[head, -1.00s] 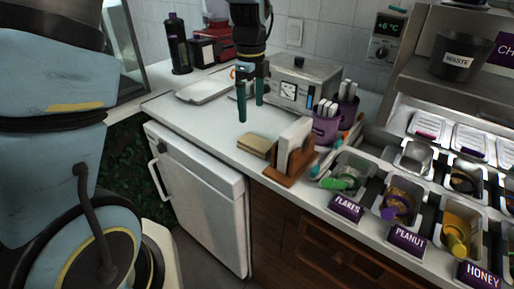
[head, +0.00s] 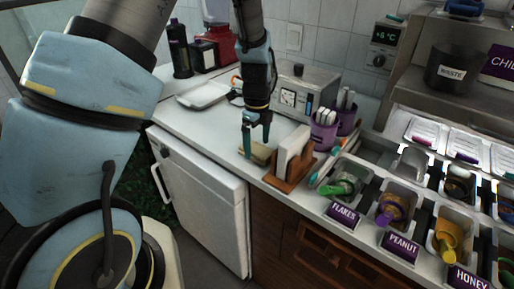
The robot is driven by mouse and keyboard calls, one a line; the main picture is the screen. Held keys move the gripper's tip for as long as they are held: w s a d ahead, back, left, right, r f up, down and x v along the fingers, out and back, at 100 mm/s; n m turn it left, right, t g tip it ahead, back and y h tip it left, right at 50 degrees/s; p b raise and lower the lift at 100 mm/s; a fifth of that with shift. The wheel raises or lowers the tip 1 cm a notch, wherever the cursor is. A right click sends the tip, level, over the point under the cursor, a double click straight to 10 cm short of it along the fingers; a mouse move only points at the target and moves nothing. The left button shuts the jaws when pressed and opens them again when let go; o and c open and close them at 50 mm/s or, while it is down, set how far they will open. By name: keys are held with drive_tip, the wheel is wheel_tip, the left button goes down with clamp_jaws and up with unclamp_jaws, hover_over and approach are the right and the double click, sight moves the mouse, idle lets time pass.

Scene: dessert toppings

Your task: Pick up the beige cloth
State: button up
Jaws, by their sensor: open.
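The beige cloth (head: 261,156) lies folded on the white counter, just left of a wooden holder. My gripper (head: 256,147) is open and points down at the cloth. One finger is at the cloth's left side and the other is over its far side. The fingers partly hide the cloth. I cannot tell whether they touch it.
The wooden holder (head: 289,174) with white napkins stands close to the right of the cloth. Purple cups (head: 324,133) and a metal appliance (head: 303,90) stand behind. The counter left of the cloth is clear.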

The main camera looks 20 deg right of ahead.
sight(257, 148)
drive_tip(key=shift+f, duration=0.45)
drive_tip(key=c, duration=1.2)
drive_tip(key=shift+c, duration=0.2)
wheel_tip(257, 148, up, 10)
drive_tip(key=b, duration=0.2)
drive_tip(key=shift+b, duration=0.4)
